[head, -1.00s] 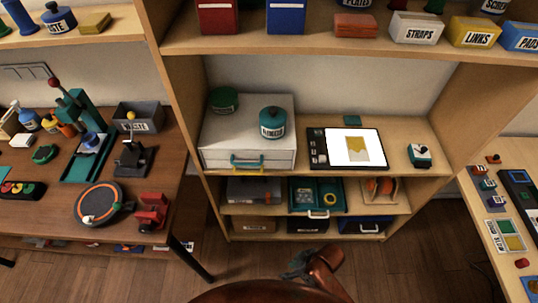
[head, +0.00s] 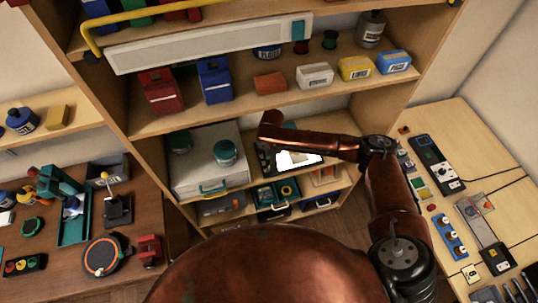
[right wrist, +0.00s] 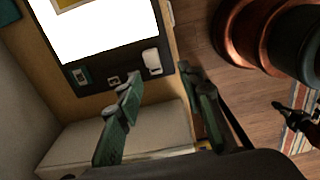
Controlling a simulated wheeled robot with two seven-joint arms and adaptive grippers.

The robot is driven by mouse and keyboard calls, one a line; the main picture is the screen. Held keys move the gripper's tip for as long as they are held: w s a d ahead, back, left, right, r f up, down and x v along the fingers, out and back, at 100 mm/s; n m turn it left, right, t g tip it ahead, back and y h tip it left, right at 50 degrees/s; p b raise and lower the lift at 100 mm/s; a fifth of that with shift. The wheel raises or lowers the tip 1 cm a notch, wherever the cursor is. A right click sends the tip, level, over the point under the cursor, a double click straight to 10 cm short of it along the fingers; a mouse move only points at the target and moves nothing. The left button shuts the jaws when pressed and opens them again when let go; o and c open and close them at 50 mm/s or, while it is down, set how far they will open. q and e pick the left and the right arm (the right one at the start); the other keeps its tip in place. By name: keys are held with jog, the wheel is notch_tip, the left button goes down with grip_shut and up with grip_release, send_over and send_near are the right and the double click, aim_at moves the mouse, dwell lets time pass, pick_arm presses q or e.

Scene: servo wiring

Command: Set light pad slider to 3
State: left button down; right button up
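The light pad shows in the head view (head: 298,159) on the middle shelf, its white lit face partly covered by my right arm. In the right wrist view the pad's lit face (right wrist: 100,28) fills the upper left. Its dark control strip (right wrist: 122,74) carries a teal part, a small switch-like part and a white block (right wrist: 152,62). I cannot tell which is the slider or read its setting. My right gripper (right wrist: 160,82) has its green fingers apart and empty, with the fingertips near the strip; contact cannot be told. My left gripper is not in view.
A white drawer unit (head: 207,165) stands left of the pad with teal jars on top. In the wrist view its pale top (right wrist: 140,137) lies below the fingers. A shelf with boxes (head: 270,83) overhangs the pad. A side table (head: 470,185) stands right.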

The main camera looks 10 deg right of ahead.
jog(key=shift+w+d+r, duration=0.4)
jog(key=shift+w, duration=0.2)
jog(key=shift+w+d+f, duration=0.1)
jog(key=shift+f, duration=0.15)
jog(key=shift+a+f+p, duration=0.2)
jog(key=shift+f+p, duration=0.15)
jog(key=shift+f, duration=3.1)
jog(key=shift+c, duration=0.7)
grip_shut()
jog(key=shift+d, duration=0.1)
